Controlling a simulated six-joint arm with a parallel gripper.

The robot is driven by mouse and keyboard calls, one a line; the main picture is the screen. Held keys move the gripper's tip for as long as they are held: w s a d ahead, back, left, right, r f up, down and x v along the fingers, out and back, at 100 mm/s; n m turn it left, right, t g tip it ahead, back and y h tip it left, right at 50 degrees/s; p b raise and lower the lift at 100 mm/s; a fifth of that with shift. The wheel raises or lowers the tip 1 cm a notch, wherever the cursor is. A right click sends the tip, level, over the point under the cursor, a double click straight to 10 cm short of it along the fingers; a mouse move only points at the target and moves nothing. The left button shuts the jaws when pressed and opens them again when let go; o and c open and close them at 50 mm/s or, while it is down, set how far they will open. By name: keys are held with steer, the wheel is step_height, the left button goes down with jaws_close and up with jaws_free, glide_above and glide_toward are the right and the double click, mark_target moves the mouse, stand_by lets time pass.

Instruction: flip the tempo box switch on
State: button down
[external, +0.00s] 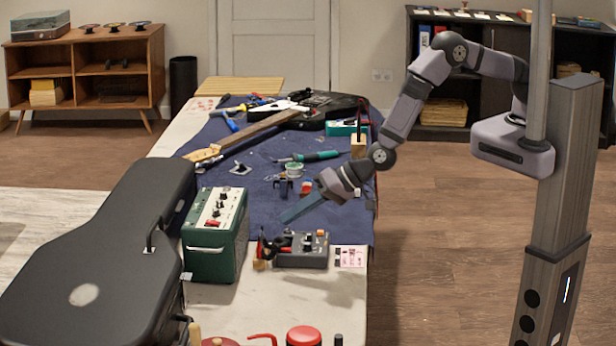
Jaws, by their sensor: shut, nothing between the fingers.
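A green box (216,251) with a pale top panel stands at the front of the table. Its top carries dark knobs and a small red switch (213,223). A grey box (303,255) with several knobs lies to its right, and dark and red items are at its left end. I cannot tell for certain which of the two is the tempo box, nor which way any switch is set. My gripper (284,220) is shut and empty, its long blue-grey fingers pointing down-left. It appears above the mat, behind the grey box and right of the green box, apart from both.
A black guitar case (105,255) fills the left front. A guitar (255,132) and tools lie on the blue mat (262,222). A soldering-iron-like tool (318,156) and small parts lie behind my gripper. Red-topped items (303,337) stand at the front edge.

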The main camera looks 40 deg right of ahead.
mark_target(290, 249)
steer(key=shift+w+a+f+b, duration=0.15)
steer(key=shift+f+b, duration=0.65)
steer(key=shift+f, duration=0.35)
steer(key=shift+w+a+f+b, duration=0.1)
steer(key=shift+f+b, duration=0.65)
steer(key=shift+f, duration=0.4)
steer(key=shift+f, duration=0.2)
steer(key=shift+f+b, duration=0.25)
steer(key=shift+b, duration=0.2)
steer(key=shift+w+f+b, duration=0.1)
steer(key=shift+f+b, duration=0.25)
stand_by(0.7)
steer(key=shift+r, duration=0.1)
stand_by(0.3)
steer(key=shift+r+p, duration=0.55)
steer(key=shift+r, duration=0.15)
steer(key=r+p, duration=0.2)
steer(key=r, duration=0.1)
steer(key=r+p, duration=0.1)
steer(key=r, duration=0.1)
steer(key=shift+s+d+p, duration=0.3)
steer(key=shift+s, duration=0.1)
